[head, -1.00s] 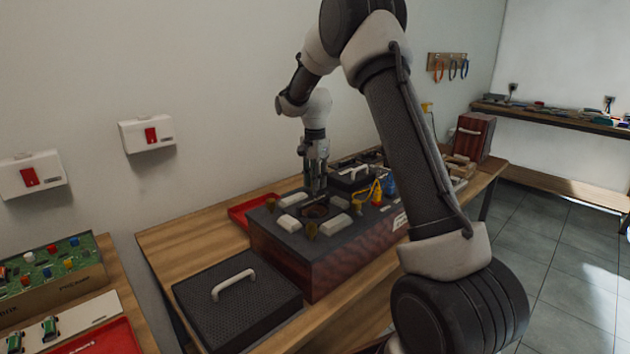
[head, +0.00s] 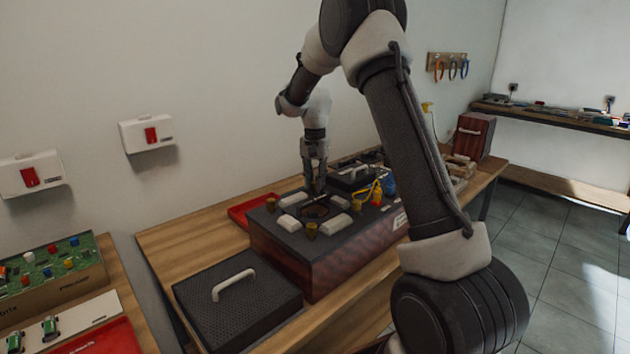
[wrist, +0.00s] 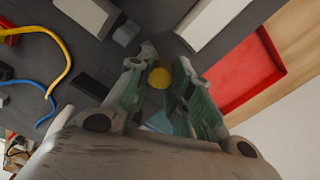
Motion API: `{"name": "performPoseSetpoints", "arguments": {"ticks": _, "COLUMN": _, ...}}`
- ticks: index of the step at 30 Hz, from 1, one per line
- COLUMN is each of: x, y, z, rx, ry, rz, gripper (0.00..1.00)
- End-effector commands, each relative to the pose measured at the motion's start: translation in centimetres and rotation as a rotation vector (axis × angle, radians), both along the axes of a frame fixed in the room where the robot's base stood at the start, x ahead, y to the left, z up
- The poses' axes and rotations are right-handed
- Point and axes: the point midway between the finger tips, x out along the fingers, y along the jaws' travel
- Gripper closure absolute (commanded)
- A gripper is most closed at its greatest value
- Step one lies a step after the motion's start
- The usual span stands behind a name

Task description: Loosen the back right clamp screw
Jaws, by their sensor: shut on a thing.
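Brass-yellow clamp screws stand at the front (head: 312,230), left (head: 271,204) and right (head: 356,205) of the opening, among white blocks. My gripper (head: 315,188) points down at the back of the opening and hides that corner in the head view. In the wrist view my gripper (wrist: 160,78) is shut on a yellow screw head (wrist: 160,75) between its green-padded fingertips. The screw's shaft is hidden.
White blocks (head: 289,223) sit close around the opening. Yellow and blue cables (wrist: 68,55) lie beside the gripper. A black lid with a white handle (head: 237,300) lies in front left. A red tray (wrist: 245,78) is behind the box.

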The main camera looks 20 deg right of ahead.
Motion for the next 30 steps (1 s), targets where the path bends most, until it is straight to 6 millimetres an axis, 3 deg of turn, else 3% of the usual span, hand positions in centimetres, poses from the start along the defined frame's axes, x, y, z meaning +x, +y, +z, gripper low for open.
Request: {"name": "performPoseSetpoints", "arguments": {"ticks": 30, "x": 0.09, "y": 0.04, "z": 0.08, "rx": -0.002, "ry": -0.002, "rz": 0.962, "gripper": 1.0}}
